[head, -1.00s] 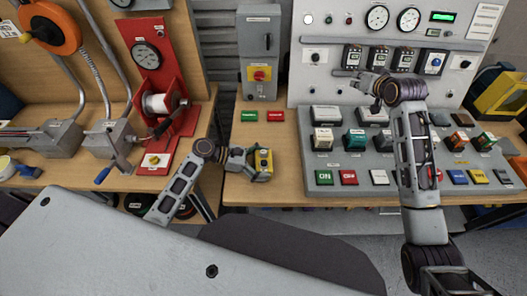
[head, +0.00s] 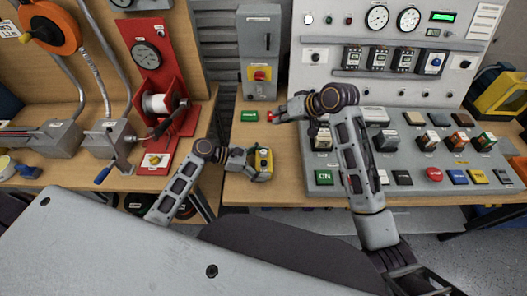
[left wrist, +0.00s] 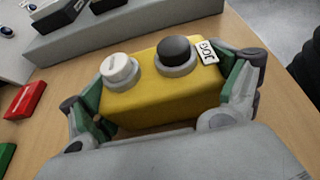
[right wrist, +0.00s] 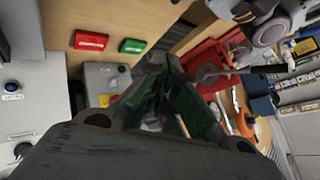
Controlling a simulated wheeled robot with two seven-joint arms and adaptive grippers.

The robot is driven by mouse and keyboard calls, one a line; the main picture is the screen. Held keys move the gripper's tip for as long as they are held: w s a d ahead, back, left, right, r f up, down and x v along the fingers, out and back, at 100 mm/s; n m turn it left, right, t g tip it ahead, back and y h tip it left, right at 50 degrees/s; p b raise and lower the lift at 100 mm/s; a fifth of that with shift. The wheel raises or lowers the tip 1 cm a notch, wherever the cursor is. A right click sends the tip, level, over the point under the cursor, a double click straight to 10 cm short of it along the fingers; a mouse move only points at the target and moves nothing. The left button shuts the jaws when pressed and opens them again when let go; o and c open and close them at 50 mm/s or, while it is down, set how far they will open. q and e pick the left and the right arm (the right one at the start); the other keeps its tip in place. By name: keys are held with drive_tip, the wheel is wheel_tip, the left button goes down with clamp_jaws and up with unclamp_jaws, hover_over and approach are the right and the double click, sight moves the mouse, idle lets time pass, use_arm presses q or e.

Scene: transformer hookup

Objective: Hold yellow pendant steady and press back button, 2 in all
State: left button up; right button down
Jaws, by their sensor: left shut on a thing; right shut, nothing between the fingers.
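The yellow pendant (head: 265,166) stands on the wooden table, left of the grey console. My left gripper (head: 257,163) is shut around its sides. In the left wrist view the pendant (left wrist: 165,100) has a white button (left wrist: 119,71) and a black button (left wrist: 175,54) beside a JOG label (left wrist: 207,51); its fingers (left wrist: 165,105) press both ends. My right gripper (head: 279,114) is shut and empty, behind and slightly right of the pendant, apart from it. It also shows in the right wrist view (right wrist: 165,75), where the pendant is not seen.
A green plate (head: 249,116) and a red plate (right wrist: 92,40) lie on the table behind the pendant. The console (head: 420,192) with several buttons is at the right, partly under my right arm. A grey switch box (head: 259,60) stands behind. Table around the pendant's front is clear.

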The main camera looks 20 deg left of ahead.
drive_tip(key=s+a, duration=0.1)
drive_tip(key=s+a+g, duration=0.1)
drive_tip(key=s, duration=0.1)
drive_tip(key=s+a+n+g, duration=0.1)
drive_tip(key=shift+s+a, duration=0.25)
drive_tip(key=shift+s, duration=0.15)
drive_tip(key=shift+f, duration=0.15)
drive_tip(key=shift+f, duration=4.25)
drive_tip(key=shift+f, duration=0.85)
drive_tip(key=shift+r, duration=3.4)
